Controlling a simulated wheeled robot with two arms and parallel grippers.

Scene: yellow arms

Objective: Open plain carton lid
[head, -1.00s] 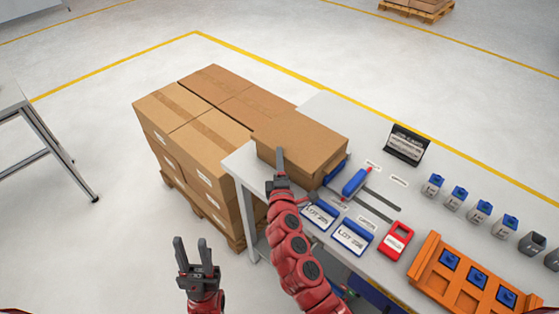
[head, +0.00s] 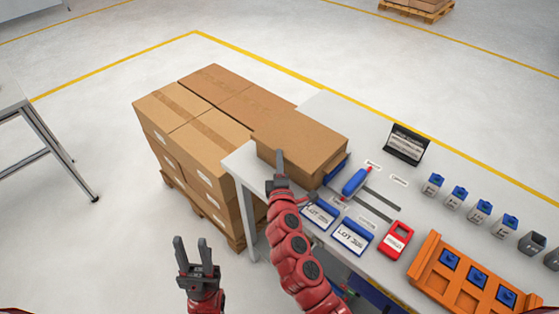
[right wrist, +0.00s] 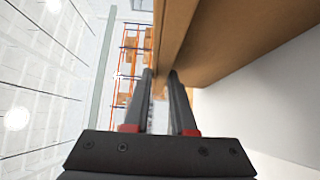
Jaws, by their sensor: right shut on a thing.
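The plain brown carton (head: 305,138) stands on the near left end of the grey table. Its top looks flat and closed in the head view. My right gripper (head: 280,160) is at the carton's front left edge, with its fingers upright against it. In the right wrist view, the fingers (right wrist: 162,78) are close together at the thin edge of the cardboard lid (right wrist: 172,30), shut on it. The exact contact at the tips is hard to see. My left gripper (head: 193,245) is open and empty, low over the floor left of the table.
Stacked taped cartons (head: 205,130) on a pallet stand directly left of the table. Right of the carton are a blue-handled tool (head: 355,181), lot signs (head: 352,237), a red item (head: 396,240), an orange rack (head: 430,262) and small grey bins (head: 478,210). Floor around my left gripper is clear.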

